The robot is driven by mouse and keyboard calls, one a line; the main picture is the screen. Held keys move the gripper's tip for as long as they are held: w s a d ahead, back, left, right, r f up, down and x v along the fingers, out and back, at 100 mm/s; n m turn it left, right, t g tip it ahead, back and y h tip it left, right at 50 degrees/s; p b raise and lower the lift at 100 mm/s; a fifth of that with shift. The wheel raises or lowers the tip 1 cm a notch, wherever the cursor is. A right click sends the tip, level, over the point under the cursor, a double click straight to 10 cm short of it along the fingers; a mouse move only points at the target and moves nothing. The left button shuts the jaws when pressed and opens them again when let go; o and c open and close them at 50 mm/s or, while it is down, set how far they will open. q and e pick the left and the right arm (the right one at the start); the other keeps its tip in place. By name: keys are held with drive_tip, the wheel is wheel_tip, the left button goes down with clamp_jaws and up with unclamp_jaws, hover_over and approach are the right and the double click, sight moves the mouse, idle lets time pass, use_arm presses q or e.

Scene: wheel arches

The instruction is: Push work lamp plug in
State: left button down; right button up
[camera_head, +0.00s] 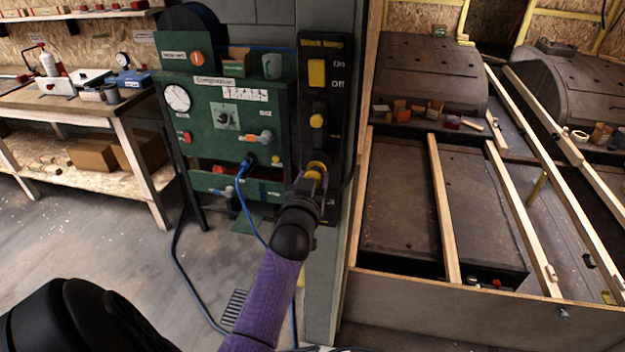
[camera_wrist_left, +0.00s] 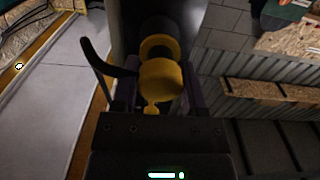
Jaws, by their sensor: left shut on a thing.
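The black work lamp panel (camera_head: 319,90) hangs on the grey post, with a yellow On/Off switch (camera_head: 317,72) and a round yellow knob (camera_head: 316,121). My left gripper (camera_head: 312,180) is at the panel's lower end. It is shut on the yellow work lamp plug, which shows in the left wrist view (camera_wrist_left: 161,80) between the fingers. A yellow-ringed round socket (camera_wrist_left: 157,44) shows just beyond the plug. The plug overlaps the ring's lower edge, and I cannot tell whether any of it is inside. My right gripper is out of view.
The green compressor panel (camera_head: 230,122) stands left of the post, with a blue plug and cable (camera_head: 241,200) hanging near my arm. A workbench (camera_head: 75,105) is at the far left. A wood-framed bay (camera_head: 440,210) lies right of the post.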

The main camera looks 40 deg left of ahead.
sight(316, 170)
use_arm(q)
drive_tip(key=b+x, duration=0.1)
drive_tip(key=x, duration=0.2)
drive_tip(key=shift+f, duration=0.1)
drive_tip(key=shift+w+b, duration=0.1)
drive_tip(key=shift+b, duration=0.2)
drive_tip(key=c, duration=0.6)
unclamp_jaws()
drive_tip(key=shift+r, duration=0.25)
drive_tip(key=o, duration=0.5)
drive_tip(key=shift+w+f, duration=0.1)
drive_tip(key=shift+c, duration=0.2)
drive_tip(key=p+v, duration=0.2)
drive_tip(key=v, duration=0.8)
